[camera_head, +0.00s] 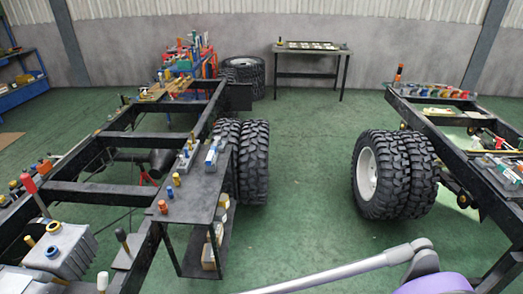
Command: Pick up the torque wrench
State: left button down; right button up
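I cannot pick out the torque wrench with certainty; the small tools in view are too small to tell apart. Several small tools and parts with coloured ends lie on the black side shelf (190,200) of the left chassis frame. A red-handled tool (30,185) stands upright on that frame's left part, near a grey housing (62,248). Neither of my grippers is in view. A grey and purple link, apparently of my own arm, crosses the bottom right.
The left chassis frame (90,190) and right chassis frame (455,140) carry large tyres (252,160) (400,172). A dark table (310,74) stands by the back wall, with a blue shelf (22,80) at the far left. The green floor (305,180) between the frames is clear.

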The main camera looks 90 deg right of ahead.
aim_at(217, 139)
jog(key=z, duration=2.7)
jog(key=i+l+u, duration=0.25)
jog(key=i+l, duration=0.35)
jog(key=i, duration=0.35)
jog(key=i+l+u, duration=0.3)
jog(key=i+l, duration=0.5)
jog(key=i+l+u, duration=0.25)
jog(key=i+l, duration=0.65)
jog(key=l, duration=0.15)
